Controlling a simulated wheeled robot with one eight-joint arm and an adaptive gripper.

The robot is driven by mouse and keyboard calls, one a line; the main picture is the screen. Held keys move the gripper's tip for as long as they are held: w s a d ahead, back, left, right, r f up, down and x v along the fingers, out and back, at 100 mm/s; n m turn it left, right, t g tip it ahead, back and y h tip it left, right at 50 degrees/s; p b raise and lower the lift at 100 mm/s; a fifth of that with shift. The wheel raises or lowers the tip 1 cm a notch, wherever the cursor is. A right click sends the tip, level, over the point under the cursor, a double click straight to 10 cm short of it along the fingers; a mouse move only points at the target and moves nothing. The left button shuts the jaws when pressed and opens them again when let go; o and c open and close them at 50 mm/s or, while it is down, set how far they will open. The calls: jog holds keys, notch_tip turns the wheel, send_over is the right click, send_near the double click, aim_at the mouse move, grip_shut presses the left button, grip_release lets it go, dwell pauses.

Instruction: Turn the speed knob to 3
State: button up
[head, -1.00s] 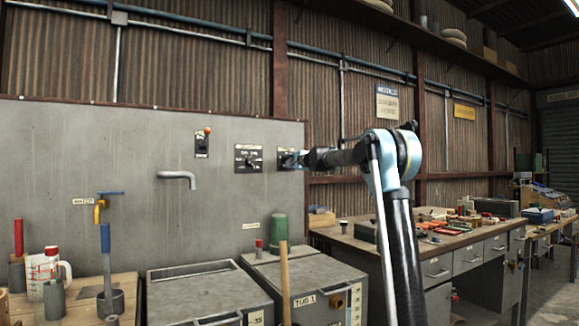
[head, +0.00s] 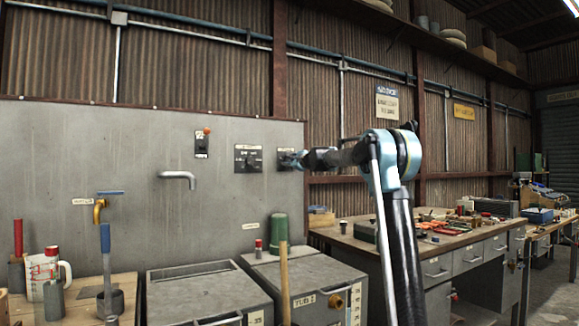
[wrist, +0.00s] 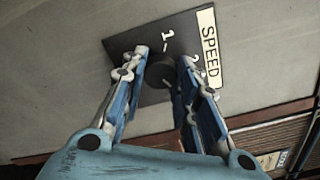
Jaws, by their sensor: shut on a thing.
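The speed knob (wrist: 160,72) is a dark round knob on a black plate (wrist: 125,42) with a white label (wrist: 209,46) reading SPEED. In the wrist view the plate looks tilted; a 1 and part of a 2 show, and the rest of the scale is hidden by the fingers. My gripper (wrist: 161,76) has one blue finger on each side of the knob and is shut on it. Where the knob points is too dark to tell. In the head view my gripper (head: 297,160) is at the right-hand black plate (head: 285,153) and hides most of it.
Lidded tubs (head: 205,296) stand below. A cluttered workbench (head: 445,240) is at the right.

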jog(key=shift+d+f, duration=0.1)
jog(key=o, duration=1.1)
jog(key=shift+w+f, duration=0.1)
jog(key=shift+w, duration=0.1)
jog(key=shift+s, duration=0.1)
jog(key=v, duration=1.1)
jog(key=shift+s+d, duration=0.25)
jog(key=shift+s, duration=0.05)
jog(key=shift+s, duration=0.1)
